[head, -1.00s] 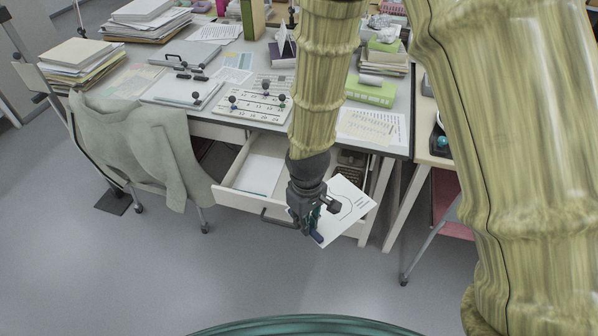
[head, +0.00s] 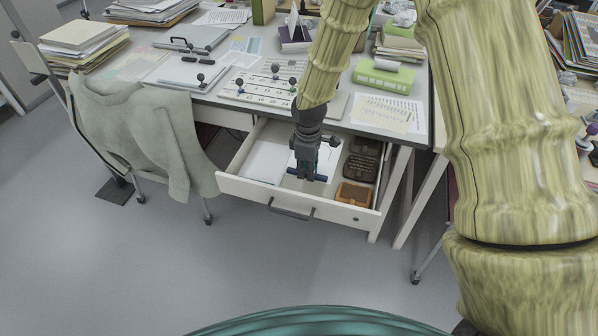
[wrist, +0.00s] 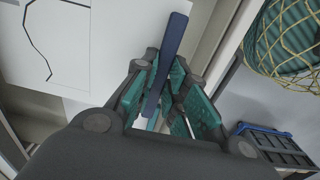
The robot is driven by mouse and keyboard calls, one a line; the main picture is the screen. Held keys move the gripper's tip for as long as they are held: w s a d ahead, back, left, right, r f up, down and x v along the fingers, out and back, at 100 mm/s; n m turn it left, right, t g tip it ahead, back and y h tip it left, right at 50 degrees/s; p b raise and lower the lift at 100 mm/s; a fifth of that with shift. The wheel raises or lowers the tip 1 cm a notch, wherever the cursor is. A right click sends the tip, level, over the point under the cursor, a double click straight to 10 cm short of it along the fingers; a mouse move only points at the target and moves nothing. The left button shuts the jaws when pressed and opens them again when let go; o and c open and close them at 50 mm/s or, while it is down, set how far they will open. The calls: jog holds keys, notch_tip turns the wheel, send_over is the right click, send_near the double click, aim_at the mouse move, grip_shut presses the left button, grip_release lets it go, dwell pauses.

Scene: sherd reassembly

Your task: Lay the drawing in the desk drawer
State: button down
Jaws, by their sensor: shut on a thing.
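The drawing, a white sheet with thin dark lines, shows in the head view (head: 328,158) and large in the wrist view (wrist: 75,45). A dark blue bar (wrist: 165,65) lies along its edge. My gripper (head: 306,177) points down and is shut on the drawing at this bar. The open desk drawer (head: 330,210) is below. The drawing appears within the drawer's outline, between its side walls; its exact height above the drawer floor cannot be told. My gripper hides part of the sheet.
Inside the drawer, white paper (head: 264,161) lies at the left, a dark brown keyed object (head: 363,158) at the right back and an orange-brown box (head: 354,194) at the right front. The cluttered desk (head: 340,118) overhangs behind. A chair with a draped jacket (head: 135,135) stands left.

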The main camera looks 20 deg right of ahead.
aim_at(307, 192)
jog(key=shift+a, duration=0.1)
jog(key=shift+f, duration=0.15)
jog(key=shift+s+f+b, duration=0.1)
jog(key=shift+f+b, duration=2.7)
jog(key=shift+b, duration=0.1)
jog(key=shift+r+p, duration=0.25)
jog(key=shift+p, duration=0.25)
jog(key=shift+f, duration=0.15)
jog(key=shift+f+p, duration=0.5)
jog(key=shift+p, duration=0.45)
jog(key=c, duration=1.4)
grip_release()
jog(key=shift+o, duration=0.6)
